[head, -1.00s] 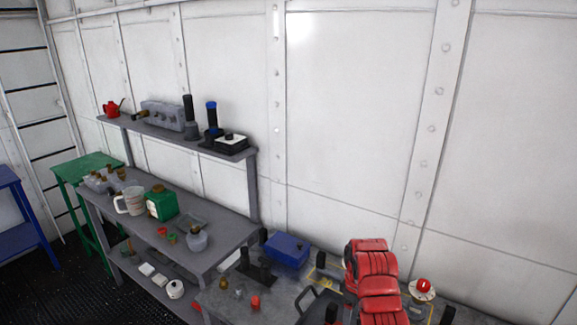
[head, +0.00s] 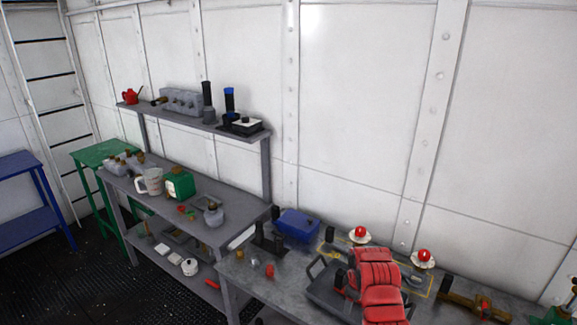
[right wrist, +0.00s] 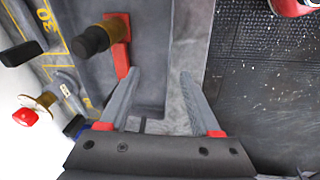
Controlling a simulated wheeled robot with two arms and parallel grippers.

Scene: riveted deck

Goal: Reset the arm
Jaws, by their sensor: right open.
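My right arm, with red segmented covers, reaches over the workbench (head: 245,277) at the lower middle right of the head view. My right gripper (right wrist: 158,95) shows clearly in the right wrist view. Its two grey fingers are apart with nothing between them. It hangs over a grey tray (right wrist: 150,60), near the tray's edge. A red piece with a dark and brass-coloured knob (right wrist: 92,40) lies in the tray, just beyond the left finger. The tray also shows in the head view (head: 322,292), partly hidden by my arm. My left gripper is not in view.
Two red knobs on pale discs (head: 359,234) (head: 424,258) stand behind the tray. A blue box (head: 298,225) stands left of them. A grey shelf unit (head: 225,235) holds a green can (head: 180,184) and a jug (head: 150,181). Dark floor (head: 80,290) lies open at left.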

